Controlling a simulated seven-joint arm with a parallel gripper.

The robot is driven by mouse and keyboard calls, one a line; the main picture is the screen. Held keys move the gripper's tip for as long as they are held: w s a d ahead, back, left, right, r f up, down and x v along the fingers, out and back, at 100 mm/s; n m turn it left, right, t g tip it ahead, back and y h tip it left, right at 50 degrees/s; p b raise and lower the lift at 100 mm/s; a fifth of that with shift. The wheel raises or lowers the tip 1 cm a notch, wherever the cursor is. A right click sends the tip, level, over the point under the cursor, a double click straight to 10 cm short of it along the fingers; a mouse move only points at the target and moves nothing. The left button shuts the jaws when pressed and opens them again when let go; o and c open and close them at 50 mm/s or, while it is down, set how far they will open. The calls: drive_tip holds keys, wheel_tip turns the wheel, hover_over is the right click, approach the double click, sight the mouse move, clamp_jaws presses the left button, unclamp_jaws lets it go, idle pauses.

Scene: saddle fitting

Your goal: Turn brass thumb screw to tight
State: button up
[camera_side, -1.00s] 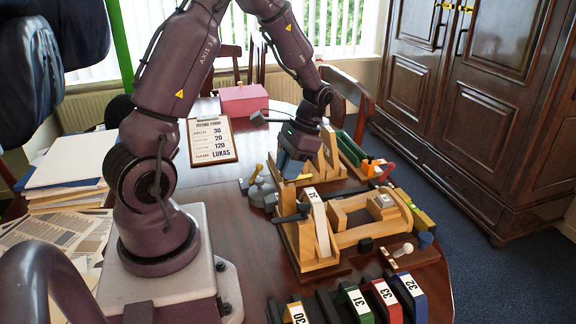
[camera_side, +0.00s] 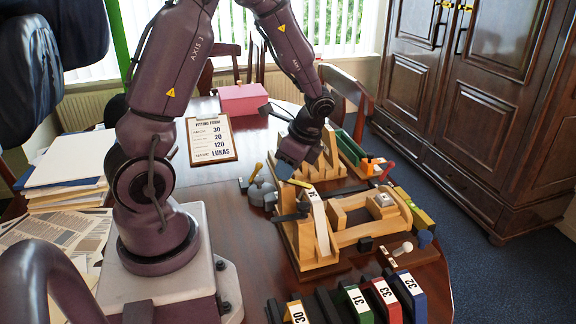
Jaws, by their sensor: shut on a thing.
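My gripper (camera_side: 284,171) points down at the left end of the wooden saddle-fitting jig (camera_side: 320,256), above the upright with the white label. It is shut on the brass thumb screw, which is mostly hidden behind the fingers from this side. A small yellow piece (camera_side: 299,183) shows just right of the fingertips; I cannot tell if it belongs to the screw. How tight the screw sits cannot be seen.
Numbered blocks (camera_side: 384,292) line the front edge. A clipboard (camera_side: 211,139) and pink box (camera_side: 245,98) lie behind. The table between the clipboard and my base is clear.

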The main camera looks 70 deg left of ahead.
sight(308, 187)
drive_tip(key=shift+m, duration=0.5)
drive_tip(key=o, duration=0.9)
drive_tip(key=shift+r, duration=0.1)
drive_tip(key=v, duration=1.3)
drive_tip(key=shift+d, duration=0.2)
